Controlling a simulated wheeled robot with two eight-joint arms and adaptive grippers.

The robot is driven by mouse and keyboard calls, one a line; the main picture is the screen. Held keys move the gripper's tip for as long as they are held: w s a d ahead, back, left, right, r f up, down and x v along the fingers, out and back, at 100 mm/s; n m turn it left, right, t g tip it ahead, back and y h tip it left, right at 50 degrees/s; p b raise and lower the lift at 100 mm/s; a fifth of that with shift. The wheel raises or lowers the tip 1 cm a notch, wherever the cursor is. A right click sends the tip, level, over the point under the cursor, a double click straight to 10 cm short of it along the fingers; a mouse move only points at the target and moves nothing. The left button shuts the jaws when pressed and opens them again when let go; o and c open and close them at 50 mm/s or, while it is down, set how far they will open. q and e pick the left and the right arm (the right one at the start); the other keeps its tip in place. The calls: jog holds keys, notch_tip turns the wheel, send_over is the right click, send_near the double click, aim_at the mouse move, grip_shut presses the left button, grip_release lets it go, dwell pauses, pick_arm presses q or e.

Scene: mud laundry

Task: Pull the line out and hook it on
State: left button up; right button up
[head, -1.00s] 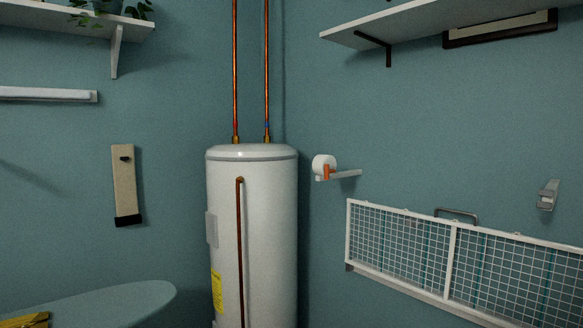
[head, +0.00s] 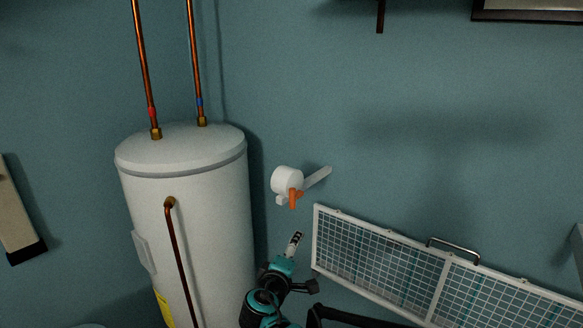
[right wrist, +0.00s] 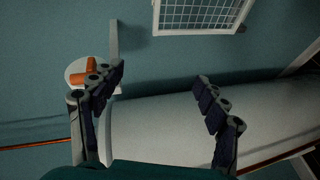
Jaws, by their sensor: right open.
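The line reel is a white round drum (head: 285,180) on a white wall bracket, with an orange pull tab (head: 293,197) at its front. In the head view my right gripper (head: 295,243) is just below the reel, apart from it. In the right wrist view the gripper (right wrist: 158,80) is open with nothing between its fingers. The reel (right wrist: 75,70) and orange tab (right wrist: 90,70) show there beyond the left finger, which partly covers them. A grey wall fitting, possibly the hook (head: 577,245), is cut off at the right edge. My left gripper is out of view.
A white water heater (head: 185,220) with copper pipes stands left of the reel, close to my right arm. A white wire-grid rack (head: 375,255) with a grey handle hangs right of it.

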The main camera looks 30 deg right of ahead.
aim_at(291, 200)
jog(key=w+r+n+t+h+p, duration=0.2)
jog(key=w+r+p, duration=0.3)
jog(key=r, duration=0.5)
jog(key=shift+n, duration=0.3)
jog(key=x, duration=0.7)
jog(key=shift+d+f, duration=0.2)
jog(key=shift+d, duration=0.1)
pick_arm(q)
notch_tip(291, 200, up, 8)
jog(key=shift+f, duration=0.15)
pick_arm(e)
jog(key=c, duration=1.7)
grip_shut()
